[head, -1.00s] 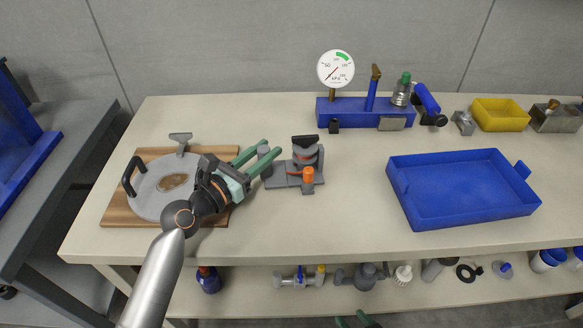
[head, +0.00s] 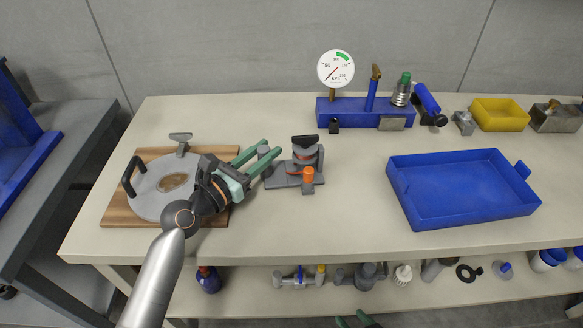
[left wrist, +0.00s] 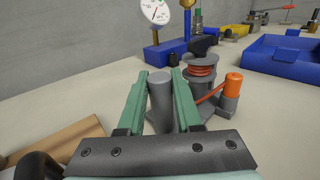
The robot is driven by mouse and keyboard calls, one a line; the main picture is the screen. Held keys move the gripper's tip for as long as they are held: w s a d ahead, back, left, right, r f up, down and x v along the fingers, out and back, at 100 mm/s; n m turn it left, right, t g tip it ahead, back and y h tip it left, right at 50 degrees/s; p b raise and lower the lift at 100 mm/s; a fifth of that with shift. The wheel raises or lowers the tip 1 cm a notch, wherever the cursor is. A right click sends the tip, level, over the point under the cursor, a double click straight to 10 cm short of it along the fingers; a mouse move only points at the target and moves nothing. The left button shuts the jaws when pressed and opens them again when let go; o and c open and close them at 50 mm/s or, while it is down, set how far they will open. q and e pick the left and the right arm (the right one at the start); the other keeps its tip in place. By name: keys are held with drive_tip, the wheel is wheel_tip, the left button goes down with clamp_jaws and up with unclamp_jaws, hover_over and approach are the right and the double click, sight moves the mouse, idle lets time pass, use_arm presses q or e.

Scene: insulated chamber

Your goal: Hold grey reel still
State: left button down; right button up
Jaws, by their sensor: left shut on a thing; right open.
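The grey reel (head: 306,151) stands on a grey base (head: 284,180), with orange line wound round it and a black part on top; it also shows in the left wrist view (left wrist: 201,74). An orange-capped post (head: 308,176) stands in front of it. My left gripper (head: 270,154) is left of the reel, its green fingers on both sides of an upright grey cylinder (left wrist: 161,99), and is shut on it. The cylinder's lower part is partly hidden. My right gripper (head: 357,320) shows only its open green fingertips at the bottom edge.
A wooden board (head: 120,212) with a round grey plate (head: 153,200) lies under my left arm. A blue tray (head: 460,215) is at the right. A blue gauge stand (head: 347,110) is at the back. The table between reel and tray is clear.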

drive_tip(key=shift+c, duration=0.2)
idle(1.2)
drive_tip(key=shift+c, duration=1.1)
